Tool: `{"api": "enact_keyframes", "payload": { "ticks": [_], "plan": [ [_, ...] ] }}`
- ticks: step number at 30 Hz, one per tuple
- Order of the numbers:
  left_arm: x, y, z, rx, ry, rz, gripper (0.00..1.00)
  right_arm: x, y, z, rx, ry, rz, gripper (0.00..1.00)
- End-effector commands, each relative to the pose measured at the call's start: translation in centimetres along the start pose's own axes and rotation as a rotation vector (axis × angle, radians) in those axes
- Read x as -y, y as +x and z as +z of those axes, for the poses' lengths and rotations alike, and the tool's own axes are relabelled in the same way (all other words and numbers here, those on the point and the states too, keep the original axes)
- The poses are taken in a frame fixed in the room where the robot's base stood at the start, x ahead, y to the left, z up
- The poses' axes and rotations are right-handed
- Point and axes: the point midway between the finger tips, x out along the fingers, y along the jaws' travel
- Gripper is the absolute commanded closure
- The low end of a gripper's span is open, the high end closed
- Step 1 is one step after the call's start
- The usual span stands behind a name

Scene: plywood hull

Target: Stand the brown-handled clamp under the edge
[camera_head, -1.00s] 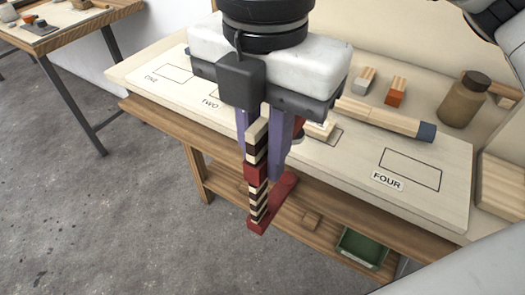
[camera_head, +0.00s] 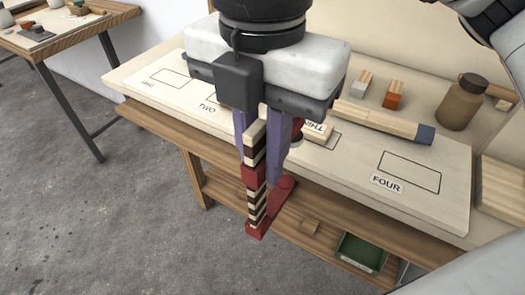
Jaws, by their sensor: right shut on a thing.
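My right gripper (camera_head: 262,160) hangs in the middle of the view with its purple fingers pointing down. It is shut on a clamp (camera_head: 252,178) with red parts and a bar striped cream and dark brown. The clamp hangs upright in front of the bench's front edge. Its red lower arm (camera_head: 276,203) reaches right and back from the bar's foot, below the level of the bench top. Part of the clamp's upper end is hidden by the fingers, and I cannot make out its handle colour. My left gripper is not in view.
The pale board (camera_head: 350,190) with marked outlines lies on the bench. A wooden bar with a dark blue end (camera_head: 426,134), an orange-ended block (camera_head: 394,94) and a brown jar (camera_head: 462,102) stand behind. Below are a shelf (camera_head: 290,232) and a green bin (camera_head: 362,252).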

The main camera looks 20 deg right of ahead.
Motion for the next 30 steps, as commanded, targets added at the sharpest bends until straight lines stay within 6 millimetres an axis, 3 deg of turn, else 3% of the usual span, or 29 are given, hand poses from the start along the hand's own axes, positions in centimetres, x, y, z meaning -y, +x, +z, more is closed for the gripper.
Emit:
{"api": "enact_keyframes", "payload": {
  "ticks": [16,30],
  "plan": [
    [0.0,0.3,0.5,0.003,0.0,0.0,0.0,-0.1,-0.1,0.1,0.0,0.001,0.003,1.0],
    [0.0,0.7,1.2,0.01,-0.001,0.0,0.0,0.0,0.0,1.8,0.0,0.002,0.002,1.0]
  ]
}}
